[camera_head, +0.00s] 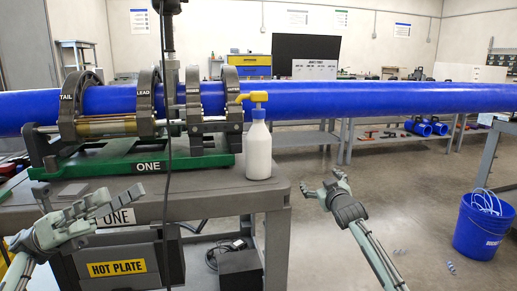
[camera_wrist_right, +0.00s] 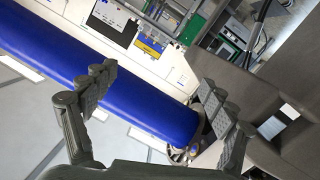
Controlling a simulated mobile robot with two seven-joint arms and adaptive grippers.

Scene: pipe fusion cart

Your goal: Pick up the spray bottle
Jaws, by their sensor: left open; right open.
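The spray bottle (camera_head: 258,150) stands upright on the right end of the grey cart top (camera_head: 225,187) in the head view. It has a white body, a blue collar and a yellow trigger head. My left gripper (camera_head: 118,200) is open and empty at the cart's front left, well to the left of the bottle. My right gripper (camera_head: 318,188) is open and empty, to the right of the bottle and lower in the picture, apart from it. In the right wrist view its open fingers (camera_wrist_right: 158,95) show with nothing held; I cannot make out the bottle there.
A long blue pipe (camera_head: 370,97) runs through the fusion clamps (camera_head: 146,100) on a green base (camera_head: 110,163), behind the bottle. A black cable (camera_head: 168,110) hangs in front of the clamps. A blue bucket (camera_head: 480,230) stands on the floor at right.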

